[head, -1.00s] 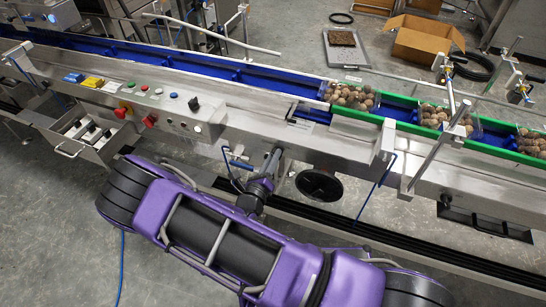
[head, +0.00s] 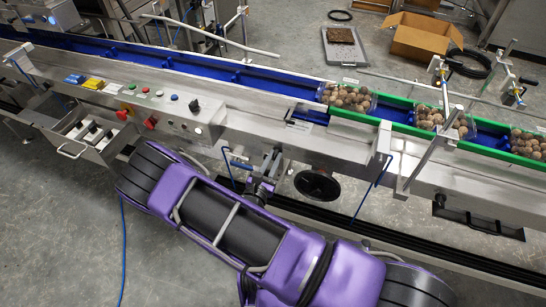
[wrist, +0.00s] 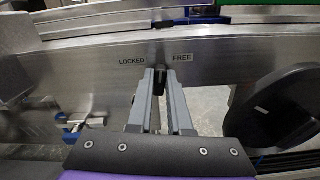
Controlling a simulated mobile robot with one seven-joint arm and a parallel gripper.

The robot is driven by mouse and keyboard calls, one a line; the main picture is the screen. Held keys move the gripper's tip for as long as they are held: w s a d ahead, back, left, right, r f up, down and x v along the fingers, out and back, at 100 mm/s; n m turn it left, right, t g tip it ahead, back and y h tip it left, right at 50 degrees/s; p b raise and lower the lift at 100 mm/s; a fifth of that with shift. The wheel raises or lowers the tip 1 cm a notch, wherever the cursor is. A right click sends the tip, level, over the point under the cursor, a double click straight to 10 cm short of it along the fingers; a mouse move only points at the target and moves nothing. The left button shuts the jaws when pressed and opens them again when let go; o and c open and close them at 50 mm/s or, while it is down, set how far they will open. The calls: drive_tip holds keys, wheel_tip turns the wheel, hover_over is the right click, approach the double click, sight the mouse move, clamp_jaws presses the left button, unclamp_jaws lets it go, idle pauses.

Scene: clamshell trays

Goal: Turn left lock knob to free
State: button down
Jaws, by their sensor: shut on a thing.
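The lock knob (wrist: 160,76) is a small black piece on the steel side panel in the wrist view. It sits between the printed words LOCKED on its left and FREE on its right, and points roughly upright. My gripper (wrist: 158,78) is shut on it, with one grey finger on each side. In the head view, my gripper (head: 271,160) reaches the conveyor's front side; the knob there is hidden or too small to tell.
A black handwheel (head: 317,184) is close to the right of my gripper and also shows in the wrist view (wrist: 282,100). A blue-handled clamp (wrist: 72,132) is at lower left. Punnets of brown round items (head: 348,97) stand on the blue and green conveyor above.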

drive_tip(key=m, duration=0.7)
drive_tip(key=shift+d+f, duration=0.1)
drive_tip(key=shift+d, duration=0.05)
idle(0.4)
drive_tip(key=c, duration=0.8)
unclamp_jaws()
drive_tip(key=shift+c, duration=0.2)
drive_tip(key=shift+s, duration=0.1)
drive_tip(key=v, duration=1.7)
drive_tip(key=shift+s+p, duration=0.15)
drive_tip(key=shift+p, duration=0.3)
